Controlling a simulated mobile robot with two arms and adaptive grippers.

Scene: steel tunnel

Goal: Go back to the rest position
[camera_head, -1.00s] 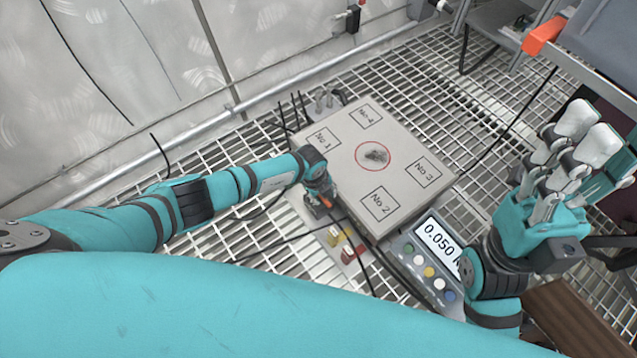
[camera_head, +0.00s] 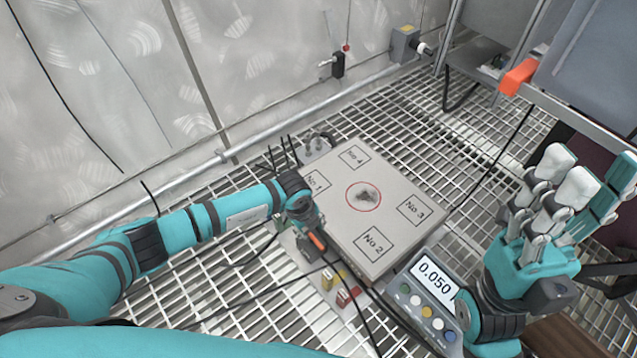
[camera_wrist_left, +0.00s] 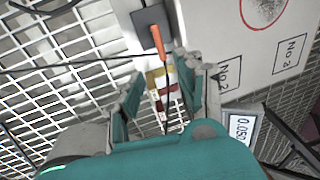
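My left gripper (camera_head: 303,212) hangs over the left edge of the weighing platform (camera_head: 345,215), beside the label No 1. In the left wrist view its two fingers (camera_wrist_left: 160,92) stand apart with nothing gripped between them. An orange-tipped lever (camera_head: 317,241) on a dark block is just below it in the head view; it also shows in the left wrist view (camera_wrist_left: 158,40), beyond the fingertips. My right gripper (camera_head: 555,185) is at the right, fingers pointing up and spread, holding nothing visible.
A display unit (camera_head: 428,295) reading 0.050 with coloured buttons stands in front of the platform. Small yellow and red parts (camera_head: 342,292) lie left of it. Cables cross the grating floor. A metal wall (camera_head: 120,90) stands behind; a frame with an orange corner (camera_head: 519,76) is at the upper right.

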